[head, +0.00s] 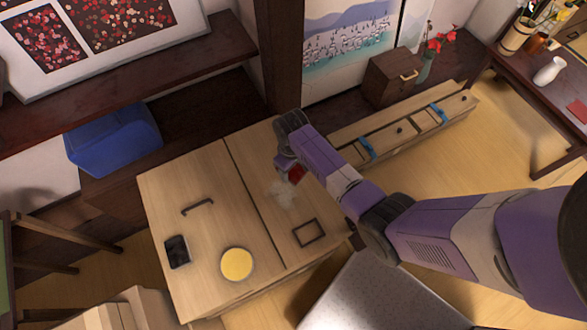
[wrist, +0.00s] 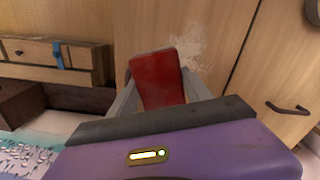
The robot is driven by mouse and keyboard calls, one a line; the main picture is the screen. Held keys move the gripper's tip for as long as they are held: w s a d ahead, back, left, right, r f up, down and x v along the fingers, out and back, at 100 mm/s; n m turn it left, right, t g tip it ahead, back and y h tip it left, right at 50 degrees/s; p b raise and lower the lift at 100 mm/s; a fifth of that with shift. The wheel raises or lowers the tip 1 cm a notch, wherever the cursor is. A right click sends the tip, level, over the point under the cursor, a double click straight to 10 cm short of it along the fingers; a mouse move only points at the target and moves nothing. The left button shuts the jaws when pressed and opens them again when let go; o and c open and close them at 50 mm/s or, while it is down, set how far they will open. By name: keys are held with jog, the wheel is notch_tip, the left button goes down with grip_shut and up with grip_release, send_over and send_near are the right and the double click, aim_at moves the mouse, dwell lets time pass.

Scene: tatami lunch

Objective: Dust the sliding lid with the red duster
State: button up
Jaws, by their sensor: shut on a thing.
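The red duster (head: 295,174) is held in my gripper (head: 292,172), over the far part of the pale wooden chest top. In the wrist view the duster (wrist: 157,80) stands between my two gripper fingers (wrist: 160,95). A whitish dust patch (head: 284,193) lies on the right-hand panel, the likely sliding lid (head: 275,222), just below the duster in the head view. The dust patch (wrist: 184,48) also shows past the duster in the wrist view. I cannot tell whether the duster touches the lid.
A square dark frame (head: 305,233) lies on the same panel. The left panel has a dark handle (head: 197,207), a black phone-like object (head: 177,252) and a yellow disc (head: 237,264). A low drawer unit (head: 400,130) stands behind my arm. A blue bin (head: 113,138) is at the left.

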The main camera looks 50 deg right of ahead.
jog(key=shift+r+p, duration=0.8)
jog(key=shift+r, duration=0.45)
